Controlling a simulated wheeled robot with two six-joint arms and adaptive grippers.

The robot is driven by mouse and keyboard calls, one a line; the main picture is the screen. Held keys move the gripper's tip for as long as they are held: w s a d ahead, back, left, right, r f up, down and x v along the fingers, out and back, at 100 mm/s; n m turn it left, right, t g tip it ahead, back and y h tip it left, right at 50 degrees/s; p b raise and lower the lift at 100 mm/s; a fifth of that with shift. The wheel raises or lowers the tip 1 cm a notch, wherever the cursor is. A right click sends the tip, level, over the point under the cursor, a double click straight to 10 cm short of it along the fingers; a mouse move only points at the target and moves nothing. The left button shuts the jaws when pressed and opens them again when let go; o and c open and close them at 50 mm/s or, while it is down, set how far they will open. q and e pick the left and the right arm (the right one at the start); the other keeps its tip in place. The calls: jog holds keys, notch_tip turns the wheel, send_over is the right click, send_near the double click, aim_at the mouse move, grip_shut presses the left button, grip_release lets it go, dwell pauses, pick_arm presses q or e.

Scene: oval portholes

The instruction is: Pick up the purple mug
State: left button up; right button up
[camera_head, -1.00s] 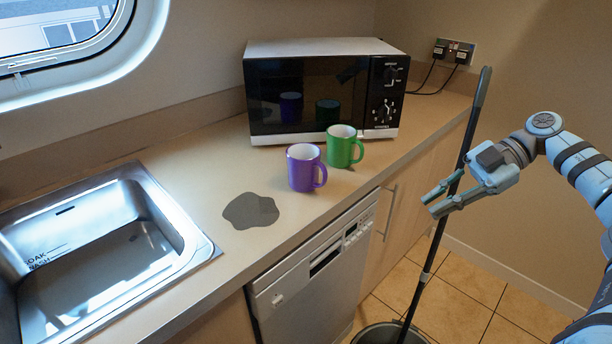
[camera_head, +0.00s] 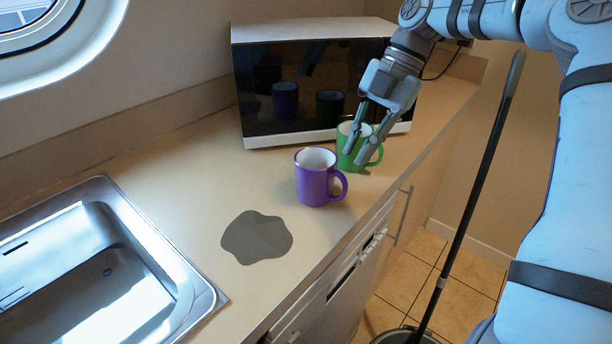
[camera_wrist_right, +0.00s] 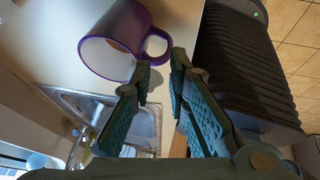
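The purple mug (camera_head: 312,178) stands upright on the counter, its handle toward the right. In the right wrist view the purple mug (camera_wrist_right: 112,42) shows its white inside, with its handle near my fingertips. The right gripper (camera_head: 354,143) is open and empty, above and to the right of the purple mug, in front of the green mug (camera_head: 344,150). In the right wrist view the right gripper (camera_wrist_right: 158,68) has its fingers apart with nothing between them. The left gripper is not in view.
A microwave (camera_head: 300,85) stands behind the mugs. A grey puddle-like patch (camera_head: 256,238) lies on the counter (camera_head: 190,170) at front left. A metal sink (camera_head: 110,260) is at the left. A mop handle (camera_head: 470,200) stands at the right beside the counter.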

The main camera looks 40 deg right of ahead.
jog(key=b, duration=0.2)
send_over(342, 198)
jog(key=d, duration=0.3)
jog(key=f, duration=0.4)
jog(key=shift+s+a+f, duration=0.15)
jog(key=shift+s+a, duration=0.1)
jog(key=x, duration=0.3)
jog(key=b+x, duration=0.1)
jog(key=shift+w+a+f, duration=0.15)
jog(key=shift+w+f, duration=0.05)
jog(key=shift+w, duration=0.15)
grip_shut()
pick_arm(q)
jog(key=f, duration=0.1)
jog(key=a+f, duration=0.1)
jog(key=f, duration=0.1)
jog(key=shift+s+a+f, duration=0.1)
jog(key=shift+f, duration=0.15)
